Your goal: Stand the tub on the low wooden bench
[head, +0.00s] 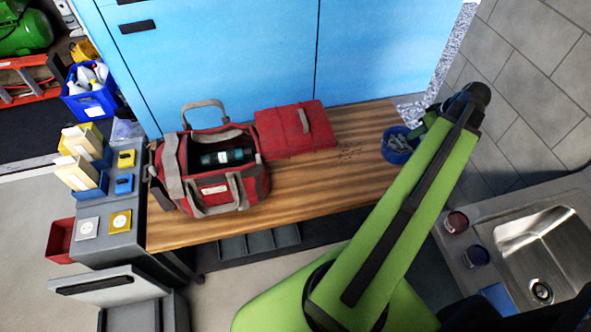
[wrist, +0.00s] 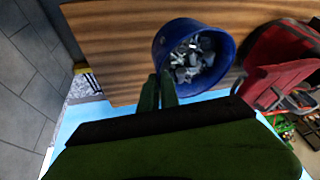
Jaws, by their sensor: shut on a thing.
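The tub (head: 396,155) is round and blue and holds several grey metal pieces. It is over the right end of the low wooden bench (head: 340,185) in the head view. The tub also shows in the wrist view (wrist: 224,84), upright or nearly so. My gripper (head: 417,131) is shut on the near wall of the tub, and its green fingers (wrist: 159,84) meet the rim in the wrist view. I cannot tell whether the tub's base touches the bench. Its underside is hidden.
An open red bag (head: 210,195) with a dark green item inside stands on the bench's left part. Blue cabinet doors (head: 230,60) rise behind. A sink (head: 540,250) is at right. The bench's middle front is clear.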

